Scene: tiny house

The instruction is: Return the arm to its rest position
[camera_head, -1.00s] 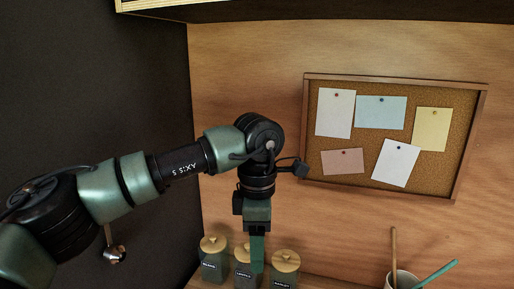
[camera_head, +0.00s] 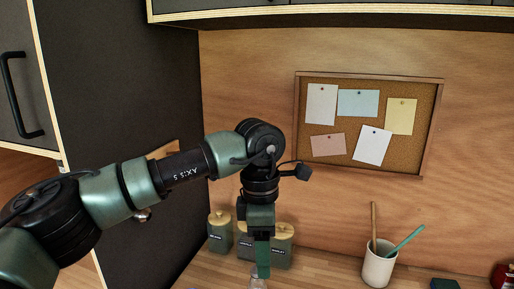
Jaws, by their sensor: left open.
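My left arm (camera_head: 185,167) comes in from the left and reaches across to the middle of the view. Its wrist bends down, so my left gripper (camera_head: 262,258) points downward in front of the jars by the back wall. The gripper is open and I see nothing held in it. One finger shows edge-on and hides part of the jars. A small pale, glassy thing (camera_head: 258,284) shows just under the fingertip at the bottom edge; I cannot tell if they touch. My right gripper is not in view.
Lidded jars (camera_head: 220,233) stand on the wooden counter (camera_head: 317,268). A cup (camera_head: 379,265) with utensils stands to the right, near dark and red items. A pinboard (camera_head: 431,130) hangs behind. A dark cabinet (camera_head: 95,85) is at left, and a shelf unit (camera_head: 330,14) overhangs above.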

